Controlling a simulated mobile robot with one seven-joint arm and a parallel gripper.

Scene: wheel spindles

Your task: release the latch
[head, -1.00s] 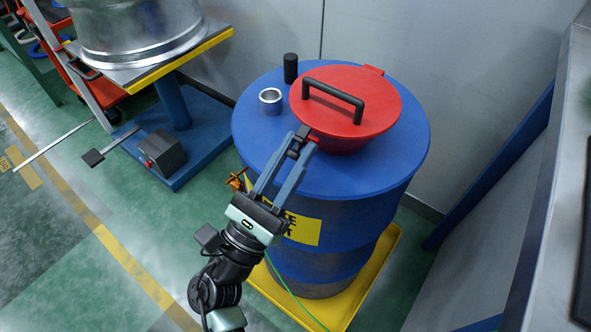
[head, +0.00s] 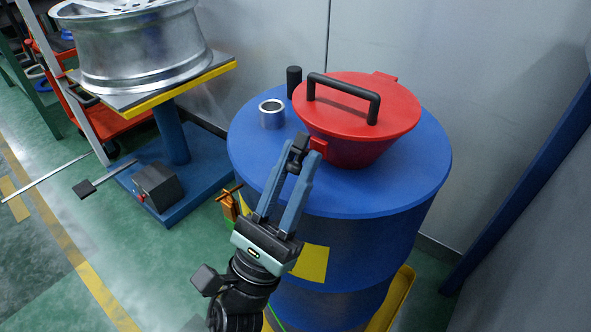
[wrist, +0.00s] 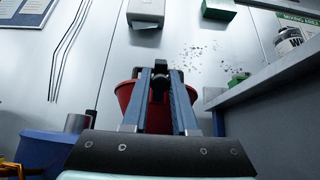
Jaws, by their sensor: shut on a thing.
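A red funnel (head: 358,150) with a round red lid (head: 400,112) stands on top of a blue drum. The lid is down and has a black bar handle (head: 345,92). A small black latch (head: 299,145) sits at the funnel's front left, beside a red tab (head: 318,146). My gripper (head: 296,164) reaches up from the front with its two blue-grey fingers shut on the latch. In the wrist view the fingertips (wrist: 160,78) close around a dark piece in front of the red funnel (wrist: 124,93). The fingers hide part of the latch, so its exact angle is unclear.
The blue drum (head: 400,185) stands on a yellow tray (head: 396,300) by a grey wall. A metal ring (head: 272,114) and a black cylinder (head: 293,80) are on its top. A wheel rim (head: 130,50) sits on a stand at left. Green floor lies between.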

